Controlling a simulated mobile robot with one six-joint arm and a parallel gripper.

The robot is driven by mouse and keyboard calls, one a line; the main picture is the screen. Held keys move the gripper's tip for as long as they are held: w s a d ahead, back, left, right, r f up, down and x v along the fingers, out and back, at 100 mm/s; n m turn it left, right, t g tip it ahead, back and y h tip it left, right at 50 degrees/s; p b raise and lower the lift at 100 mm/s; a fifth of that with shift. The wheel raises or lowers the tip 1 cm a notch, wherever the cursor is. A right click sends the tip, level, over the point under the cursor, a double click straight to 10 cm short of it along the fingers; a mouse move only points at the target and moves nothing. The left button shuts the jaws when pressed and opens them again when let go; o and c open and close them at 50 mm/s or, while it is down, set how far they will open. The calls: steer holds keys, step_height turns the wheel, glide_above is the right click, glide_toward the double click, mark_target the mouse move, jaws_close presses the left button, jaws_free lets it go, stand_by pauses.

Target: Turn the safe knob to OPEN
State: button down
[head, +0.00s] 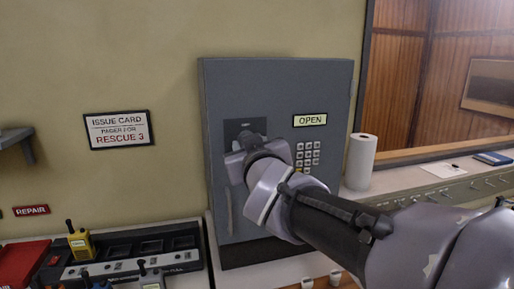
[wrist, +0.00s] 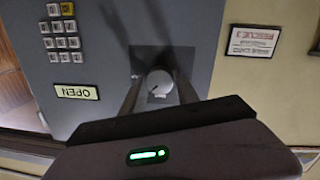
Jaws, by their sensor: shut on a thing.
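The grey safe (head: 275,85) stands upright against the wall, its door facing me. A lit OPEN label (head: 310,120) and a keypad (head: 307,157) are on its door; the label also shows upside down in the wrist view (wrist: 76,91). The round, pale safe knob (wrist: 159,81) sits between the two fingers in the wrist view, with a small dark mark on its face. My gripper (head: 247,148) is shut on the knob at the dark plate on the door. In the head view the gripper hides the knob. Which position the knob's mark points to cannot be told.
A vertical door handle (head: 229,212) is just below my gripper. A paper towel roll (head: 360,162) stands right of the safe. A radio charger rack with a yellow radio (head: 80,243) is at lower left. A wall sign (head: 119,130) hangs left of the safe.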

steer(key=shift+m+g+y+b, duration=0.4)
steer(key=shift+m+b, duration=1.9)
steer(key=shift+m, duration=2.1)
steer(key=shift+r, duration=0.1)
steer(key=c, duration=0.9)
jaws_free()
